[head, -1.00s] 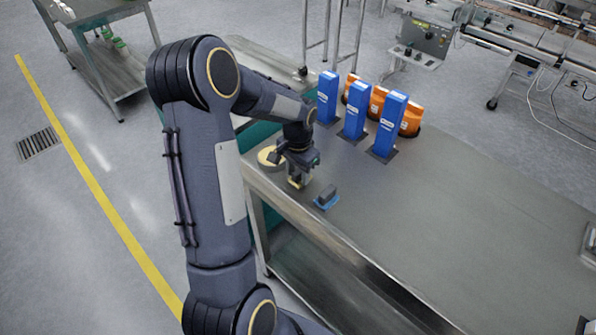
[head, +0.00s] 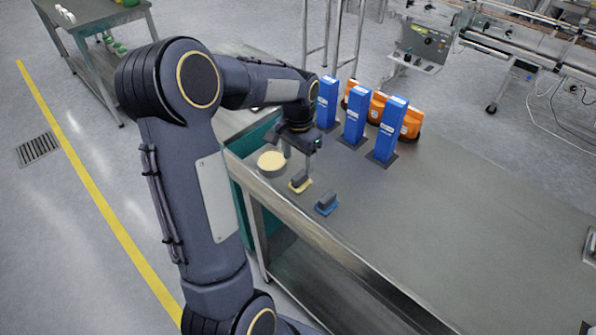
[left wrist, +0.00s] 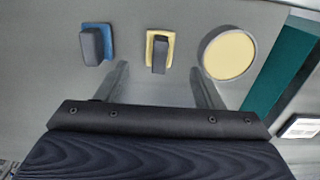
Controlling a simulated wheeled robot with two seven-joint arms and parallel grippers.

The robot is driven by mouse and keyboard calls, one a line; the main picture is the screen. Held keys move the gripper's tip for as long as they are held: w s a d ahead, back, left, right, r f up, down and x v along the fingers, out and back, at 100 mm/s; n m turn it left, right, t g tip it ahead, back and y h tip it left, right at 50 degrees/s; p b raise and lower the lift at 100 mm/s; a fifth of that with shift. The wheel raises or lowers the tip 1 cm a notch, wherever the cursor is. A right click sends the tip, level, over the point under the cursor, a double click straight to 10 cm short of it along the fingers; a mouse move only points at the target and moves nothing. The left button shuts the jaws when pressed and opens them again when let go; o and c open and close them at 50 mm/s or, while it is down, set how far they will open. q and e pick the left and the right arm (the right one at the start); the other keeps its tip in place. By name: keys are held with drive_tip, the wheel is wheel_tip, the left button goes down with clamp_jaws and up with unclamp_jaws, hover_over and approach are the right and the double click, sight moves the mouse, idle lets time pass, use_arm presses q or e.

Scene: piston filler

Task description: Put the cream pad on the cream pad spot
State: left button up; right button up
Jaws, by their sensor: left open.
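The cream pad (head: 300,186), a cream base with a dark grey block on top, rests on the steel table near its front left edge. It also shows in the left wrist view (left wrist: 160,51). A round cream disc (head: 271,160) with a grey rim lies to its left, apart from it; it shows in the left wrist view (left wrist: 229,55) too. I cannot tell whether this disc is the cream pad spot. My left gripper (head: 298,164) is open and empty just above the cream pad, whose block shows between the spread fingers (left wrist: 161,84). My right gripper is out of view.
A similar blue pad (head: 326,204) sits to the right of the cream one. Blue upright boxes (head: 354,116) and orange containers (head: 377,105) stand behind. The table (head: 470,210) is clear to the right; its front edge is close to the pads.

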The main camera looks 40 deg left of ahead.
sight(298, 178)
use_arm(q)
drive_tip(key=s+d+r+n+t+h, duration=0.1)
drive_tip(key=s+d+r+t+h, duration=0.15)
drive_tip(key=s+d+r, duration=0.65)
drive_tip(key=s+d+f+n+t+h, duration=0.1)
drive_tip(key=s+d+t, duration=0.2)
drive_tip(key=s+d, duration=0.5)
drive_tip(key=s, duration=0.3)
drive_tip(key=shift+s+f+n, duration=0.15)
drive_tip(key=shift+f+n, duration=0.25)
idle(0.4)
